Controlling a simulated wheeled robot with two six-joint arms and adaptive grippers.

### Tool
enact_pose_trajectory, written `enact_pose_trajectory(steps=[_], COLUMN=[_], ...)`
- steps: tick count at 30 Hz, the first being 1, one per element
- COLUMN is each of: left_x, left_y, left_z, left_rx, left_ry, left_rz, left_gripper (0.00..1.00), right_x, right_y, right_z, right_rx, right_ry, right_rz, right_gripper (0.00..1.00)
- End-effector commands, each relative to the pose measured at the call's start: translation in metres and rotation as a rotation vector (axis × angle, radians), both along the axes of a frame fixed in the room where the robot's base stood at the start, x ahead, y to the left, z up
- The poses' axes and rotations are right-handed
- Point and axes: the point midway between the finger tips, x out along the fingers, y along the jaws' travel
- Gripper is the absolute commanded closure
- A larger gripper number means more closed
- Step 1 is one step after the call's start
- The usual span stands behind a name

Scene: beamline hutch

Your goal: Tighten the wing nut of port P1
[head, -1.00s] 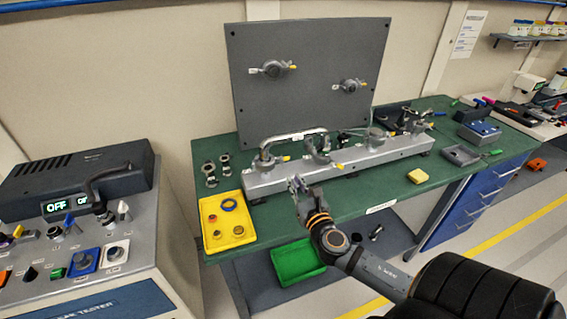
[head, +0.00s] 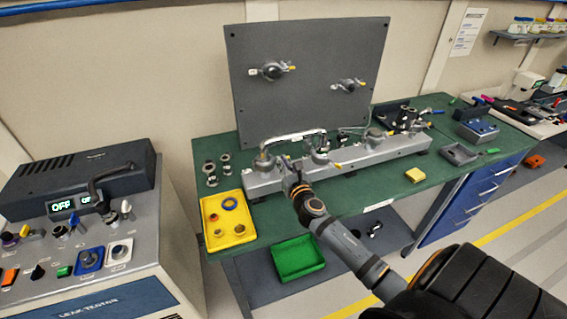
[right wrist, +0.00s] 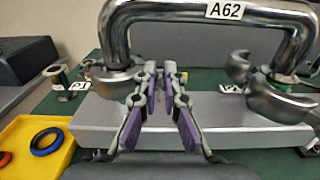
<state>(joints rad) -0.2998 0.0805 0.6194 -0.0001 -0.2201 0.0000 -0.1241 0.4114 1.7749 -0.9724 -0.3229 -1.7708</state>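Port P1 is at the left end of the manifold (head: 268,183), where a clamp (right wrist: 118,82) joins the bent metal pipe (head: 290,138) labelled A62. A P1 tag (right wrist: 80,86) shows left of the clamp in the right wrist view. My right gripper (head: 292,168) is at the manifold's front near P1. In the right wrist view, its two purple-padded fingers (right wrist: 160,72) point forward, right of the P1 clamp, with a narrow gap between them. The rest is hidden. My left gripper is out of view.
A yellow tray (head: 243,236) with rings lies left of the manifold. A grey panel (head: 310,108) stands behind it. A yellow block (head: 415,175) lies on the green bench to the right. A green bin (head: 298,258) sits below. A leak tester console (head: 75,262) stands left.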

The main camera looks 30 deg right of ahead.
Motion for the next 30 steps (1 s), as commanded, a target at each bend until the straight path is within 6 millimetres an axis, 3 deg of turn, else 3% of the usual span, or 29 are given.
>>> enact_pose_trajectory(steps=[16,30], left_x=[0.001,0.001], left_y=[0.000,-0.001], left_z=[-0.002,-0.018], left_rx=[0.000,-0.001], left_ry=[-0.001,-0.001], left_rz=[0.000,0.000], left_gripper=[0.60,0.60], right_x=[-0.001,-0.002], right_y=[-0.001,-0.007], right_z=[-0.001,-0.004], right_rx=[0.046,0.400], right_ry=[-0.011,-0.096], right_rz=[0.000,0.000], right_gripper=[1.00,1.00])
